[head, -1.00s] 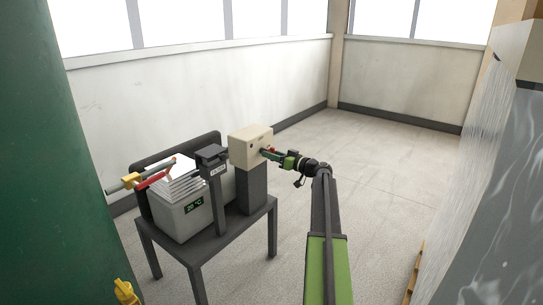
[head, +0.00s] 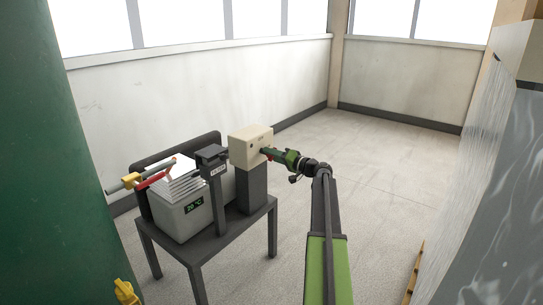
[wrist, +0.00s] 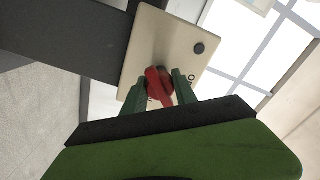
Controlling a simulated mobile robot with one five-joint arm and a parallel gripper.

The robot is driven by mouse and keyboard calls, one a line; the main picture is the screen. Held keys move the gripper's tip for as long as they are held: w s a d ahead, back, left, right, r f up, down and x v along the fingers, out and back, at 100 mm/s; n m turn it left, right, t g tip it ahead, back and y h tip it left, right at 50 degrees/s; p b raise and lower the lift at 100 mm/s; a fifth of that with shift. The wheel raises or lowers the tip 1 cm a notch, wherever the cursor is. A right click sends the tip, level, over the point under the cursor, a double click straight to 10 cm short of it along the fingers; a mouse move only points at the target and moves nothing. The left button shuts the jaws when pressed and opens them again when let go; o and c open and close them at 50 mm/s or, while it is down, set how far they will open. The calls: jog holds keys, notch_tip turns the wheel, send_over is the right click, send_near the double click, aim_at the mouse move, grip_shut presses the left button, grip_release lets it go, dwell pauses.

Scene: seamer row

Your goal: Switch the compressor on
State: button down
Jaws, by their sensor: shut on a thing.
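A beige switch box (head: 250,143) stands on a dark post on a grey table. My gripper (head: 268,153) reaches the box face from the right. In the wrist view, my gripper's green fingers (wrist: 158,91) are on both sides of the knob and shut on it. The knob is mostly hidden by the gripper in the head view.
On the grey table (head: 228,243) stand a grey bath (head: 181,222) with a temperature display, white plates (head: 181,180) and a dark device (head: 212,160). A large green surface (head: 45,150) fills the left side. Wrapped goods (head: 490,170) stand at the right. Floor beyond the table is clear.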

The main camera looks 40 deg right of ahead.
jog(key=m, duration=0.4)
jog(key=shift+s+m, duration=0.1)
jog(key=shift+m, duration=2.5)
jog(key=c, duration=1)
grip_release()
jog(key=v, duration=1.7)
jog(key=shift+s, duration=0.2)
jog(key=shift+d, duration=0.15)
